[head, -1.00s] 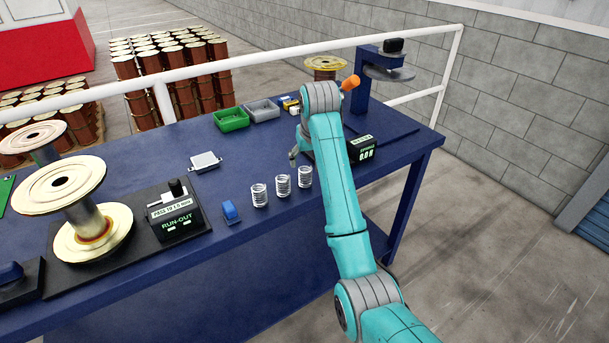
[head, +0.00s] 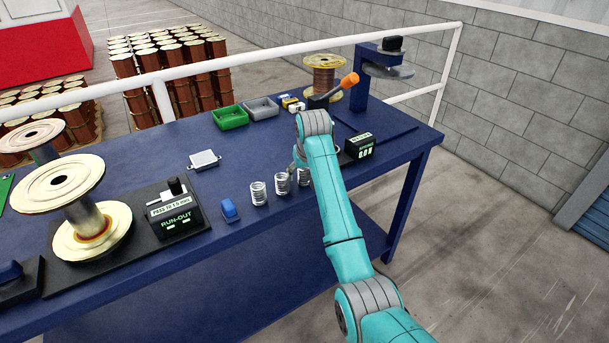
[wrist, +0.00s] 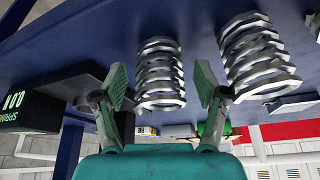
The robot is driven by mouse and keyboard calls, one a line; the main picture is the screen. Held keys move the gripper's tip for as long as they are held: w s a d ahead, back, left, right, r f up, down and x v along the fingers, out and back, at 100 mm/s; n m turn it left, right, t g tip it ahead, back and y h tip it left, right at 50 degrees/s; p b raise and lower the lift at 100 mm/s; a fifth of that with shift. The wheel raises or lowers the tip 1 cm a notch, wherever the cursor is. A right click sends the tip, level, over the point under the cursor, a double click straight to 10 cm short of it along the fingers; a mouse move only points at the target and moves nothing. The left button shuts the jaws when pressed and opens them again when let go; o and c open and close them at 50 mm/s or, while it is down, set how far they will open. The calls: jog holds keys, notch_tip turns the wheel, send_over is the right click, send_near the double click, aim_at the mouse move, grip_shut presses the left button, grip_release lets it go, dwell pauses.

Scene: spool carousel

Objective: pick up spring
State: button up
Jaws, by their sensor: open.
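Three silver coil springs stand upright in a row near the front edge of the table. In the head view the left spring (head: 258,193) and the middle spring (head: 282,183) show clearly; the right spring (head: 303,177) is partly hidden by my arm. In the wrist view, my gripper (wrist: 160,82) is open, with one finger on each side of a spring (wrist: 160,75). That spring appears between or just beyond the fingertips; I cannot tell whether they touch it. A second spring (wrist: 257,60) stands outside the right finger. In the head view my gripper is mostly hidden behind my arm.
A black display box (head: 359,146) stands close on the right and also shows in the wrist view (wrist: 40,100). A blue block (head: 230,210) lies left of the springs. Green (head: 231,117) and grey (head: 261,108) trays stand behind. The table between is mostly clear.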

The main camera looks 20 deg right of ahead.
jog(key=c, duration=1.3)
jog(key=shift+o, duration=0.2)
jog(key=shift+r, duration=0.1)
